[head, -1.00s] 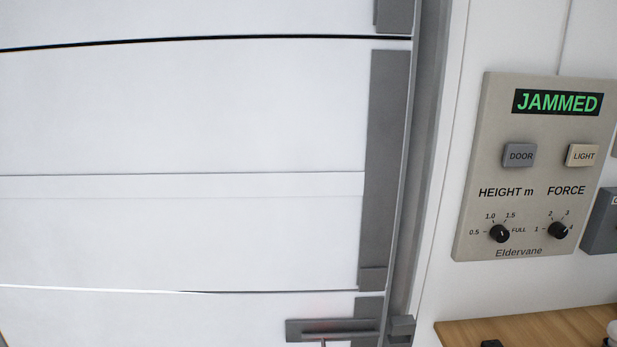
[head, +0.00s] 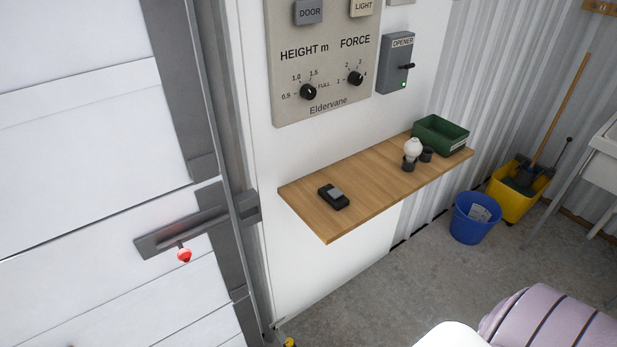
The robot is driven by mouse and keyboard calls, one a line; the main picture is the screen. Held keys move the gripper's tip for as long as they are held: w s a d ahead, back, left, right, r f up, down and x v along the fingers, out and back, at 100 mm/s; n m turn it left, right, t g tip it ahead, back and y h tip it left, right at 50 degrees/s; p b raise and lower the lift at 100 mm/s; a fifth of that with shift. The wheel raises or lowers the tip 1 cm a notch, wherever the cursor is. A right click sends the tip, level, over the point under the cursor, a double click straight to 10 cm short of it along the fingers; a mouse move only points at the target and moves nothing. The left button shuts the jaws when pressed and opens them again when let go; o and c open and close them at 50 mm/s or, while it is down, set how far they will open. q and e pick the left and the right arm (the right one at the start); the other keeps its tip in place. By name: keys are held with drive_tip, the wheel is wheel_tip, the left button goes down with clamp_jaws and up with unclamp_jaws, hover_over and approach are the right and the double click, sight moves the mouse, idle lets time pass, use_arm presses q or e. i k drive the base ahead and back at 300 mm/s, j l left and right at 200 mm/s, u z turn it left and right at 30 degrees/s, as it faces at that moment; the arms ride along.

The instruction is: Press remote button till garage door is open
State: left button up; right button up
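The remote (head: 333,196), a small black fob with a grey button, lies on the wooden shelf (head: 310,200) near its left end. The garage door (head: 90,140) fills the left side, its white panels down in the part I see. A grey latch bar (head: 180,232) with a red knob (head: 184,255) crosses the door's right edge into the frame. The wall control panel (head: 325,60) has DOOR and LIGHT buttons and two dials; its display is out of the picture now. Neither of my grippers is visible.
An OPENER box (head: 397,65) with a lever and green light hangs above the shelf. A green bin (head: 440,134) and a white bulb (head: 413,149) sit at the shelf's right. A blue bucket (head: 474,217) and yellow mop bucket (head: 517,191) stand on open floor.

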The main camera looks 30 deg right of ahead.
sight(335, 194)
drive_tip(key=z, duration=1.25)
